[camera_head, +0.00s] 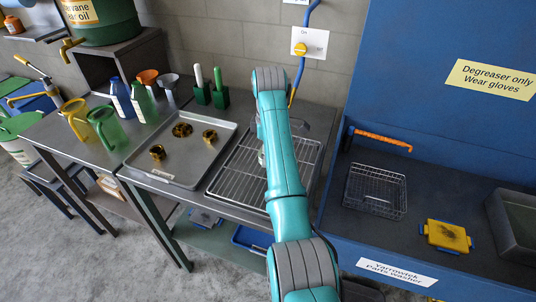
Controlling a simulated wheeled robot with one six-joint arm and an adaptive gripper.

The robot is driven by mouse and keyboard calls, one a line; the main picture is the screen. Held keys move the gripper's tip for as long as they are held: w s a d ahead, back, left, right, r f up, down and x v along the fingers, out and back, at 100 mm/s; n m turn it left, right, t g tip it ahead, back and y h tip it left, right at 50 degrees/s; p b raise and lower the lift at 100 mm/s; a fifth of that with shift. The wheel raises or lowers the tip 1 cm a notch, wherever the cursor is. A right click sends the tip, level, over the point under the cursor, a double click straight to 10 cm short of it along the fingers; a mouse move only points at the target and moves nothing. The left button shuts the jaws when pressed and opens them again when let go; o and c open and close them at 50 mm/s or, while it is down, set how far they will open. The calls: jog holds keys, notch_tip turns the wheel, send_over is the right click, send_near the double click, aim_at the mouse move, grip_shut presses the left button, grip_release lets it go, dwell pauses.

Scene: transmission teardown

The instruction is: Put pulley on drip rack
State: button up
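The drip rack, a wire grid in a shallow tray (228,178), lies on the grey bench in the middle of the view. My teal arm reaches over it and covers much of its right half. My gripper is mostly hidden behind my own arm, so its fingers cannot be made out. A small pale grey piece (261,157) shows at the arm's left edge over the rack; I cannot tell whether it is gripper or part. No pulley is clearly recognisable. A toothed brassy part (182,130) and two brassy rings (157,152) (209,136) lie on the metal tray (185,168).
Green holders (212,97), bottles (140,102), funnels (168,85) and jugs (105,127) stand at the back and left. The rack's left part is bare.

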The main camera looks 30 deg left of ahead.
jog(key=shift+f, duration=0.9)
jog(key=shift+f, duration=0.1)
jog(key=o, duration=1.7)
jog(key=shift+o, duration=0.2)
